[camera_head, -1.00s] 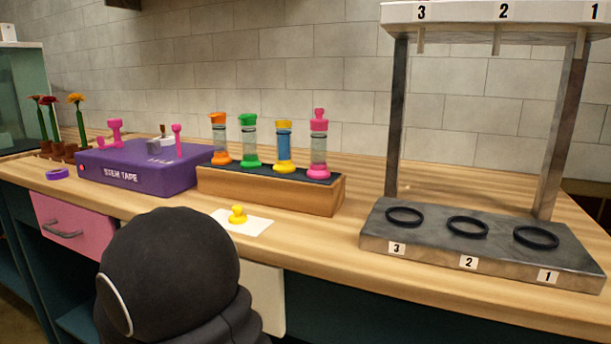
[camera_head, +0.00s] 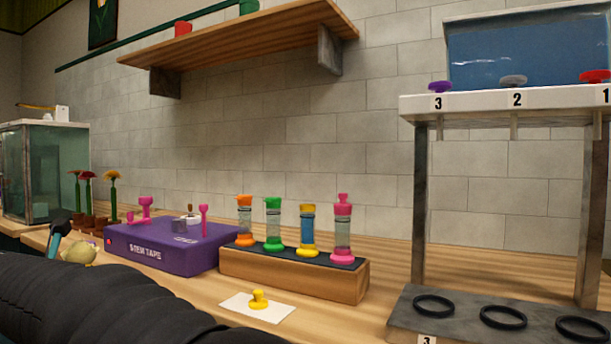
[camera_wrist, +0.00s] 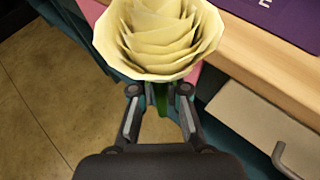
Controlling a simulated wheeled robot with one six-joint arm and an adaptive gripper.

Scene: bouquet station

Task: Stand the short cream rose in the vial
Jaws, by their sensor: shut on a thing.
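The cream rose (camera_wrist: 160,35) fills the top of the wrist view, its layered bloom facing up toward the camera. My gripper (camera_wrist: 159,91) is shut on its green stem (camera_wrist: 162,100), just below the bloom. The stem's lower end is hidden. In the head view the pale bloom (camera_head: 79,251) shows at the lower left, beside a finger of my gripper and in front of the purple box. Several clear vials with coloured ends stand in a wooden rack: orange (camera_head: 245,220), green (camera_head: 273,224), yellow (camera_head: 307,228) and pink (camera_head: 343,228). I cannot tell which one the task means.
The purple stem tape box (camera_head: 165,252) stands left of the wooden rack (camera_head: 290,275). A yellow knob (camera_head: 258,299) sits on a white card in front. Flowers in brown holders (camera_head: 102,221) stand at far left. A grey ringed stand (camera_head: 420,200) is at right.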

